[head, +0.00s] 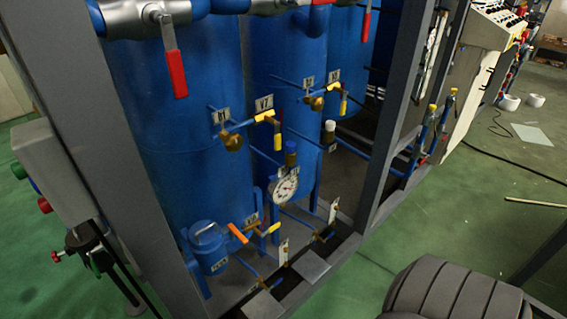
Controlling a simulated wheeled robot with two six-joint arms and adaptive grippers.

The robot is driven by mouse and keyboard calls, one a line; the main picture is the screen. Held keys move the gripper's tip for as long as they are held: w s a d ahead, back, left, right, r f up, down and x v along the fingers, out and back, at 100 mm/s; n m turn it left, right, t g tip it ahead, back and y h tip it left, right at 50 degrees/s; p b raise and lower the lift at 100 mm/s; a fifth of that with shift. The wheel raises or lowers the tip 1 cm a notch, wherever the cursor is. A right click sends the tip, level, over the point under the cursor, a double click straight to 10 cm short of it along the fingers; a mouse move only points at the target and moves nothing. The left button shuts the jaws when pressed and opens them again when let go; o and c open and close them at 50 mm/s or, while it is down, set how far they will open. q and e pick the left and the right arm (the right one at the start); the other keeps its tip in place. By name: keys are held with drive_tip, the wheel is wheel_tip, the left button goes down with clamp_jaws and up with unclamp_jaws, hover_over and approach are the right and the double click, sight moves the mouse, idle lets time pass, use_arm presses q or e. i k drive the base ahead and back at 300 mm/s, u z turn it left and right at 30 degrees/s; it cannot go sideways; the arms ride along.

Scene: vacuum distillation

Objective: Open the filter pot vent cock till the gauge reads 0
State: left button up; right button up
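A small blue lidded pot (207,250), which looks like the filter pot, stands low in front of the large blue tank. A cock with an orange handle (238,233) sits just right of it, beside a small label plate. A yellow handle (268,230) is close to its right. I cannot tell which of these is the vent cock, or whether either is open. The round white pressure gauge (285,187) faces me under a blue-capped fitting; its reading is too small to make out. Neither of my grippers can be made out in the head view.
Grey frame posts (395,115) stand around the tanks (180,130). Yellow-handled valves (268,116) and a red lever (175,73) are higher up. A button box (58,165) and a black device (98,255) are at left.

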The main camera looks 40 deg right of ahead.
sight(278, 224)
drive_tip(key=z, duration=1.55)
drive_tip(key=k, duration=0.4)
drive_tip(key=u, duration=1.1)
drive_tip(key=i, duration=0.95)
drive_tip(key=z, duration=0.6)
